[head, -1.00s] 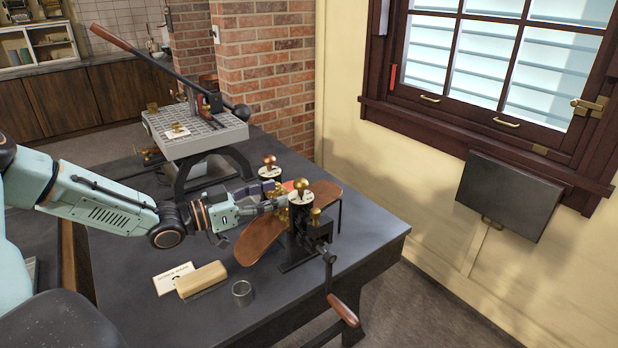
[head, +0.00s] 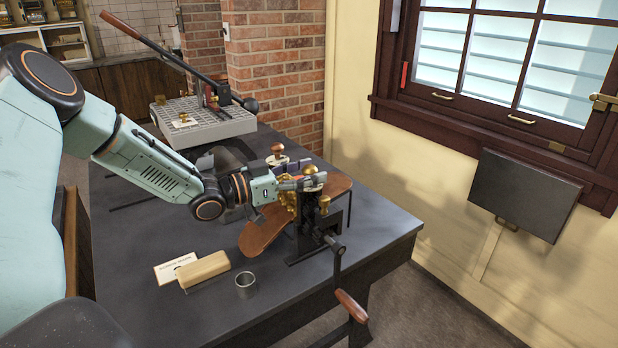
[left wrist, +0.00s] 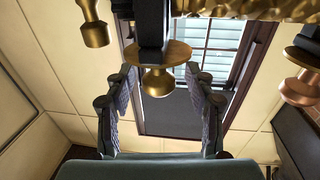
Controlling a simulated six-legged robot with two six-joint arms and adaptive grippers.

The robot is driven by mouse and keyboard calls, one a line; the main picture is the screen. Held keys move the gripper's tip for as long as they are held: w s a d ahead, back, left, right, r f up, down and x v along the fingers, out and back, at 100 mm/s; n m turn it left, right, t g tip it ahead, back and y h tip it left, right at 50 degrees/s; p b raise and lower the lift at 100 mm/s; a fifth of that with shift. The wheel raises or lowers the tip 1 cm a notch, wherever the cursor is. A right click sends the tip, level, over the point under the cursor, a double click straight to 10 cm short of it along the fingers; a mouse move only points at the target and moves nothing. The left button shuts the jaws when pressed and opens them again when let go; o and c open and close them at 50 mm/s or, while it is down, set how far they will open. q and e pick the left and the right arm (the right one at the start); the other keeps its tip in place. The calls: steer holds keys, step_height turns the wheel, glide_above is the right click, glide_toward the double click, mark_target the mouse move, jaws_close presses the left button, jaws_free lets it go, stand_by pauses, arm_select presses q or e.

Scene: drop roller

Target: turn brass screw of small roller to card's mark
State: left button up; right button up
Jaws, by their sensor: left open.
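The small roller (head: 322,228) is a black-framed machine with brass parts, standing on the dark table. Its brass screw (head: 310,169) has a round knob on top. My left gripper (head: 301,181) is at the screw's height, coming in from the left. In the left wrist view the brass knob (left wrist: 157,82) lies between the open fingers (left wrist: 161,90), with a gap visible on each side. The white card (head: 165,272) lies on the table at the front left, partly covered by a wooden block; its mark is too small to read. My right gripper is not in view.
The wooden block (head: 204,267) and a metal cup (head: 246,285) stand at the table's front. A crank handle (head: 350,306) hangs past the table edge. A second brass knob (left wrist: 300,88) is at the right in the wrist view. A lever press (head: 205,120) stands behind.

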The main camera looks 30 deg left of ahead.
arm_select(q)
steer(key=shift+w+d, duration=0.2)
steer(key=shift+d, duration=0.1)
steer(key=shift+c, duration=0.2)
steer(key=shift+a, duration=0.15)
steer(key=c, duration=0.4)
jaws_close()
